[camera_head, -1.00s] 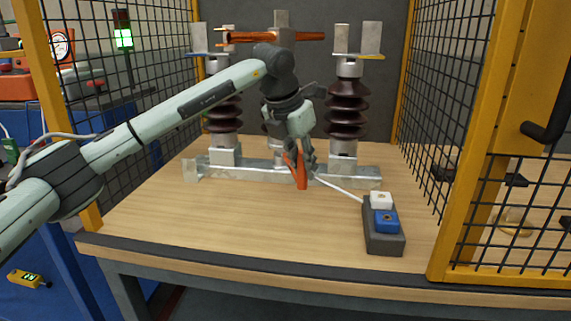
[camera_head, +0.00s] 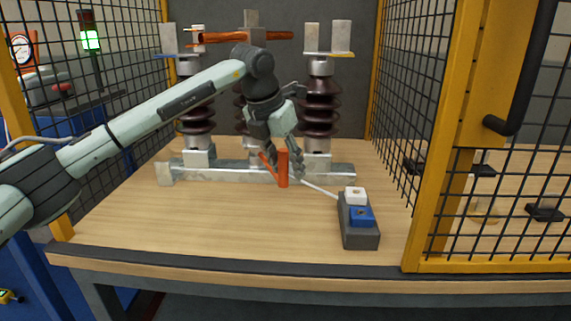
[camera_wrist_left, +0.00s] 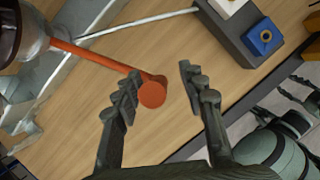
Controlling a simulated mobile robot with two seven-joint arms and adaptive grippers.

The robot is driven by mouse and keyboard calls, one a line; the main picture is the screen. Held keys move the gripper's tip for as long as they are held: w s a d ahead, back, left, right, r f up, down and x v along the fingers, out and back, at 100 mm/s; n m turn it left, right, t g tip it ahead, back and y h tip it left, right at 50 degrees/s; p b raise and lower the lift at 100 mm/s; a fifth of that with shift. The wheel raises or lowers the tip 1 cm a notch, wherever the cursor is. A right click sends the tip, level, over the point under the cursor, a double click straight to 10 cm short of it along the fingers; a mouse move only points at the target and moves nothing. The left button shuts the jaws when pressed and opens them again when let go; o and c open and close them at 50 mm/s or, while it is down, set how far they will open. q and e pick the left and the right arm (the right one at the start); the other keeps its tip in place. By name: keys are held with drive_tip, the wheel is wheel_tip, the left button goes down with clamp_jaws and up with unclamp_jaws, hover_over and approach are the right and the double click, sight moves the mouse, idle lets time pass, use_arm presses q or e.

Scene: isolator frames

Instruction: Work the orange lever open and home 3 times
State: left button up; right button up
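The orange lever (camera_head: 283,169) is low in front of the metal base rail. In the left wrist view its thin rod runs from the upper left to a thick round-ended handle (camera_wrist_left: 152,94). My left gripper (camera_head: 283,160) is at the handle. In the left wrist view, my left gripper (camera_wrist_left: 164,100) has its fingers apart, with the handle between them. The handle lies close to the left-hand finger, and a gap shows to the other finger. I cannot tell whether the near finger touches it.
Brown insulators (camera_head: 320,100) stand on the metal rail (camera_head: 330,172), with an orange bar (camera_head: 245,37) above. A grey box (camera_head: 361,236) with white and blue tops sits at right, joined by a pale rod or cable. Yellow-framed mesh flanks the table (camera_head: 200,220), whose front is clear.

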use_arm(q)
drive_tip(key=shift+a+r, duration=0.1)
drive_tip(key=shift+r, duration=0.3)
drive_tip(key=v, duration=1.1)
drive_tip(key=shift+s, duration=0.15)
drive_tip(key=shift+r, duration=0.1)
